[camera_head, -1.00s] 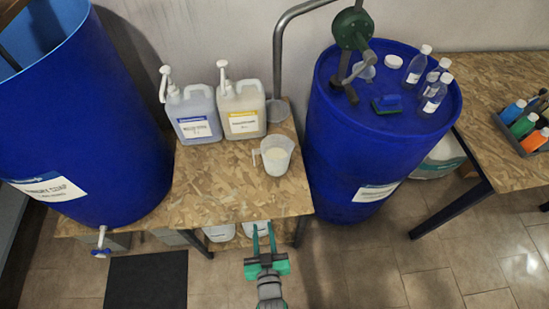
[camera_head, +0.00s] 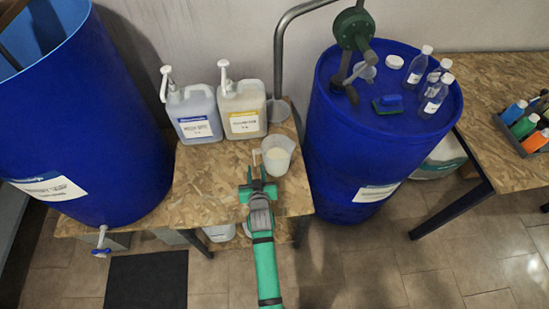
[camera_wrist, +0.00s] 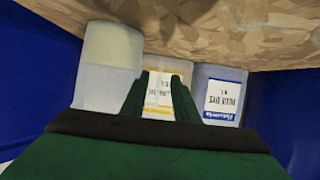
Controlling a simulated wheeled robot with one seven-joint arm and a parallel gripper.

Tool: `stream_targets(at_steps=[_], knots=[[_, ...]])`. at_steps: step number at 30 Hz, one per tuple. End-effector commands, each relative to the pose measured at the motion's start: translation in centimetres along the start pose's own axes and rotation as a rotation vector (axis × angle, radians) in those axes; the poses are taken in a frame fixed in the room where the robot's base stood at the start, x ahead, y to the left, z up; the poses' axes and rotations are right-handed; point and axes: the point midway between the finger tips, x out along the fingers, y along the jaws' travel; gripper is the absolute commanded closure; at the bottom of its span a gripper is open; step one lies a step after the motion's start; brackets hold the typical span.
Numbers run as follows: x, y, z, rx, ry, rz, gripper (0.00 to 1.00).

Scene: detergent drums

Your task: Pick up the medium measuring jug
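A translucent measuring jug (camera_head: 280,156) with pale contents stands upright on the wooden table, its handle on the left side. My gripper (camera_head: 257,172) is over the table's front part, just in front of and slightly left of the jug, near its handle. The fingers are apart with nothing seen held between them; I cannot tell if they touch the handle. In the wrist view, which looks upside down, a pale translucent vessel, seemingly the jug (camera_wrist: 112,45), is left of the parted fingers (camera_wrist: 158,92).
Two pump canisters, blue-labelled (camera_head: 193,115) and yellow-labelled (camera_head: 242,110), stand behind the jug. Another clear vessel (camera_head: 278,111) is beside them. Blue drums flank the table, left (camera_head: 95,130) and right (camera_head: 345,150). The table's front left (camera_head: 200,205) is clear.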

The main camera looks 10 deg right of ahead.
Motion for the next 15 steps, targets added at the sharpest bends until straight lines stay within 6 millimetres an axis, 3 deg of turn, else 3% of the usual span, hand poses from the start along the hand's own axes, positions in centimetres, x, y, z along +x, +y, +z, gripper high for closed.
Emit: stream_targets(at_steps=[8, 15], knots=[[2.0, 0.0, -0.1, 0.000, 0.001, 0.000, 0.73], [5.1, 0.0, -0.7, 0.001, 0.002, 0.002, 0.73]])
